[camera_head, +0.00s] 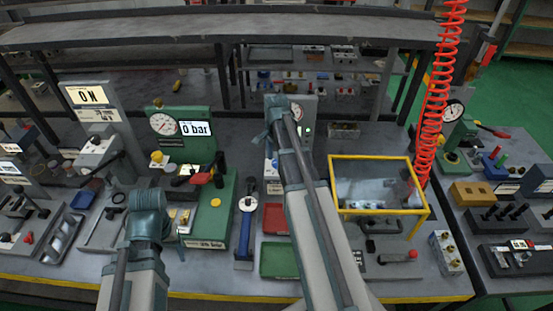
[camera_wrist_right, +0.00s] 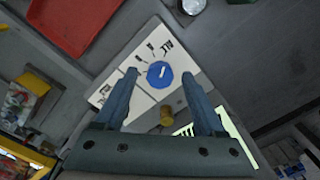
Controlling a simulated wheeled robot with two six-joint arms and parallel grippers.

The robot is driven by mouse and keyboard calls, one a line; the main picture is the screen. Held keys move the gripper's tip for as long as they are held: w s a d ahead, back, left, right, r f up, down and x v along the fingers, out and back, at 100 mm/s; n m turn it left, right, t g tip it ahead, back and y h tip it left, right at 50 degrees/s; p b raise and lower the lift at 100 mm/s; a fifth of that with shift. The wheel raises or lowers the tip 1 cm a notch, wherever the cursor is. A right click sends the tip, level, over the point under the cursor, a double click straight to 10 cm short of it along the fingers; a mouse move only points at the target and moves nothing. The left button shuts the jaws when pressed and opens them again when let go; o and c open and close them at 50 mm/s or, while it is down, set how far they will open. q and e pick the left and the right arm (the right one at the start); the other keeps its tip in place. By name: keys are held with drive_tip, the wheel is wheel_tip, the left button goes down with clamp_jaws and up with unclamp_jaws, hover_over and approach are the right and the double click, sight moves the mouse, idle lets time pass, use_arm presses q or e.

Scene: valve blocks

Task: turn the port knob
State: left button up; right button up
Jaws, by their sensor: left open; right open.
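The port knob (camera_wrist_right: 158,76) shows in the right wrist view as a blue round knob with a short white pointer mark. It sits on a pale panel (camera_wrist_right: 130,92) with small dark labels around it; one looks like "ALL". My right gripper (camera_wrist_right: 160,90) is open, one finger on either side of the knob in the picture. Contact cannot be told. In the head view my right gripper (camera_head: 277,108) is at a grey upright unit (camera_head: 302,112), and my arm hides the knob. My left gripper (camera_head: 150,205) is at the front left, its fingers mostly hidden behind its wrist.
A brass knob (camera_wrist_right: 167,115) and a lit display (camera_wrist_right: 213,124) are close by on the same unit. A red tray (camera_head: 275,218) and a green tray (camera_head: 278,261) lie in front. A yellow-framed clear box (camera_head: 380,160) and a red coiled hose (camera_head: 432,110) stand to the right.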

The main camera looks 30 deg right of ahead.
drive_tip(key=shift+r, duration=0.1)
wheel_tip(320, 180, up, 14)
drive_tip(key=p, duration=1.3)
drive_tip(key=shift+f+p, duration=0.2)
drive_tip(key=shift+p, duration=0.2)
